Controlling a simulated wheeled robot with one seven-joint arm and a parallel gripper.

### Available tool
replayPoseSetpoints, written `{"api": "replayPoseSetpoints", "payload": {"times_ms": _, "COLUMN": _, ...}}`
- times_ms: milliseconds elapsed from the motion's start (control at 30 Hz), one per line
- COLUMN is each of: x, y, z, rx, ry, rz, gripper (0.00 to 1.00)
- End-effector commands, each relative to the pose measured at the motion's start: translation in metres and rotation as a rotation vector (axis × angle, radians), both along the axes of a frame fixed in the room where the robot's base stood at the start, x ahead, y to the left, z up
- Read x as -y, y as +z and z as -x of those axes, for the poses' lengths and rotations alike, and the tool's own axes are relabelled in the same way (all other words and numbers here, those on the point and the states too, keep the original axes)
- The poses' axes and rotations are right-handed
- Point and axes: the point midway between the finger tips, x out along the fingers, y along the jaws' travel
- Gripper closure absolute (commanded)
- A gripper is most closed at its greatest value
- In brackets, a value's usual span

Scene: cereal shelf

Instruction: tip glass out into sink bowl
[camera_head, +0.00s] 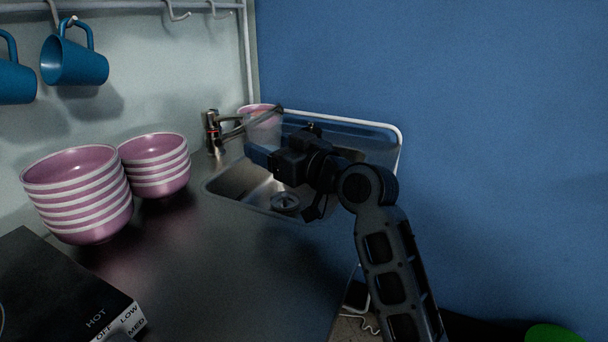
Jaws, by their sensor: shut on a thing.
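My gripper (262,156) reaches from the right over the sink bowl (232,184) and is shut on a clear glass (262,131). The glass looks roughly upright above the back part of the sink, near the tap (213,133). What is inside the glass cannot be made out clearly. The steel sink bowl has a round drain (286,201) at its bottom. My arm hides the right part of the bowl.
Two stacks of pink-and-white bowls, a near one (80,195) and a far one (157,165), stand left of the sink. A pink bowl (256,107) shows behind the glass. A hot plate (62,290) sits front left. Blue mugs (75,62) hang above. The middle counter (215,270) is clear.

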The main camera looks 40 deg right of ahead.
Motion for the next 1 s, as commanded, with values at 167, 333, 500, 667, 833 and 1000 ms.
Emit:
{"api": "replayPoseSetpoints", "payload": {"times_ms": 167, "x": 0.002, "y": 0.000, "z": 0.000, "rx": -0.003, "ry": 0.000, "rz": -0.040, "gripper": 0.83}}
{"api": "replayPoseSetpoints", "payload": {"times_ms": 333, "x": 0.006, "y": -0.002, "z": -0.001, "rx": -0.014, "ry": 0.000, "rz": -0.115, "gripper": 0.83}}
{"api": "replayPoseSetpoints", "payload": {"times_ms": 500, "x": 0.010, "y": -0.005, "z": -0.002, "rx": -0.027, "ry": 0.000, "rz": -0.198, "gripper": 0.83}}
{"api": "replayPoseSetpoints", "payload": {"times_ms": 667, "x": 0.016, "y": -0.008, "z": -0.002, "rx": -0.039, "ry": -0.001, "rz": -0.277, "gripper": 0.83}}
{"api": "replayPoseSetpoints", "payload": {"times_ms": 833, "x": 0.021, "y": -0.012, "z": -0.003, "rx": -0.052, "ry": -0.001, "rz": -0.361, "gripper": 0.83}}
{"api": "replayPoseSetpoints", "payload": {"times_ms": 1000, "x": 0.027, "y": -0.016, "z": -0.004, "rx": -0.066, "ry": -0.001, "rz": -0.446, "gripper": 0.83}}
